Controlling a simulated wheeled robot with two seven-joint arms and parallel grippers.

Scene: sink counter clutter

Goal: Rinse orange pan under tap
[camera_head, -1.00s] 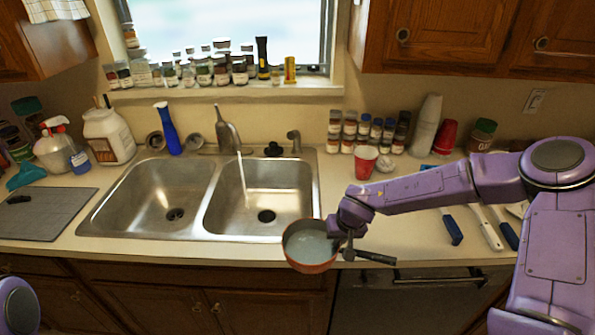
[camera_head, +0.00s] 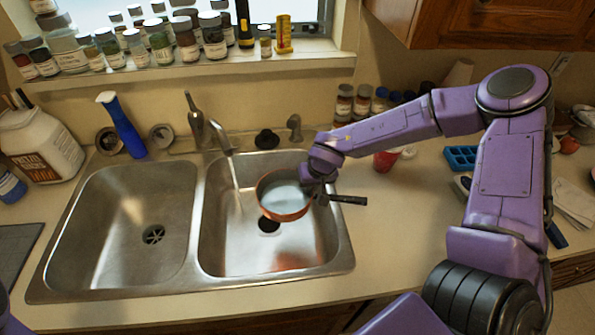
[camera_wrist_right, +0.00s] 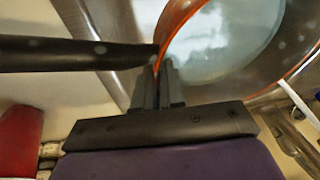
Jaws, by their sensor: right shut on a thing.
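The orange pan (camera_head: 284,212) is held over the right basin (camera_head: 235,250) of the steel sink, with a pale grey-white interior and a dark handle (camera_head: 348,200) pointing right. My right gripper (camera_head: 318,180) is shut on the pan's rim near the handle. In the right wrist view the gripper (camera_wrist_right: 158,85) pinches the orange rim beside the black handle (camera_wrist_right: 75,54), and the pan's interior (camera_wrist_right: 225,40) shows. The tap (camera_head: 222,140) stands behind the sink, and a faint stream falls from it just left of the pan. My left gripper is out of view.
The empty left basin (camera_head: 130,230) is beside it. Jars line the windowsill (camera_head: 180,68). A red cup (camera_head: 385,161) and a blue tray (camera_head: 462,157) are on the right counter.

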